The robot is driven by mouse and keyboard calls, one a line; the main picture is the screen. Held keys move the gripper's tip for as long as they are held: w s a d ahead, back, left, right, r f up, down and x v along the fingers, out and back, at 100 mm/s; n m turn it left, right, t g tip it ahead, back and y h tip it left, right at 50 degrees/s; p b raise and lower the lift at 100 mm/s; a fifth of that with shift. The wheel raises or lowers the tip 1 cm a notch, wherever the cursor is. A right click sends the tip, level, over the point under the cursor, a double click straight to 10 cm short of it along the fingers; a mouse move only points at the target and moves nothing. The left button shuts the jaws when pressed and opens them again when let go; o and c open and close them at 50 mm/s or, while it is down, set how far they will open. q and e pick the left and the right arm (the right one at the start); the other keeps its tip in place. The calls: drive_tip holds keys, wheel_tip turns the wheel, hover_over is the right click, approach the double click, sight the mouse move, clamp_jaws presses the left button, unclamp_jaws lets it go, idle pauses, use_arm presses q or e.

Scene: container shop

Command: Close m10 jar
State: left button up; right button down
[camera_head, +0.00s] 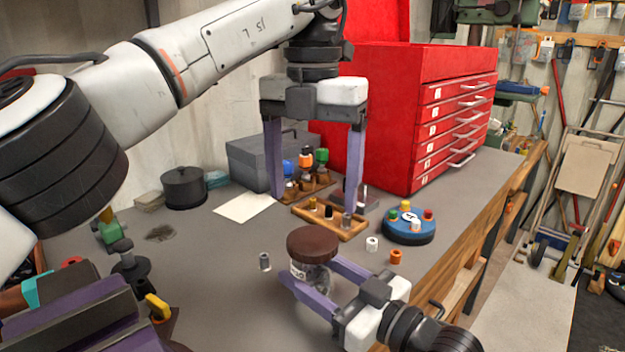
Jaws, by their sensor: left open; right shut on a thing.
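A glass jar (311,273) with a wide brown lid (312,243) stands near the front of the grey workbench. The lid sits over the jar's mouth; I cannot tell whether it is fully seated. No m10 label is readable. My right gripper (309,279) is shut on the jar's glass body, below the lid, with its purple fingers on either side. My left gripper (312,206) is open and empty, pointing down, above and behind the jar.
A wooden tray (330,224) with small parts lies behind the jar. A blue round holder (408,232) is to the right. Small white (372,243), orange (396,256) and grey (264,261) pieces stand around the jar. A red tool chest (400,110) stands behind.

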sight(312, 239)
use_arm(q)
wheel_tip(312, 239, down, 8)
drive_tip(key=shift+r, duration=0.15)
idle(0.4)
drive_tip(key=c, duration=1.1)
drive_tip(key=o, duration=1.3)
drive_tip(key=shift+c, duration=0.2)
drive_tip(key=shift+r, duration=0.1)
wheel_tip(312, 239, up, 7)
drive_tip(key=shift+r, duration=0.2)
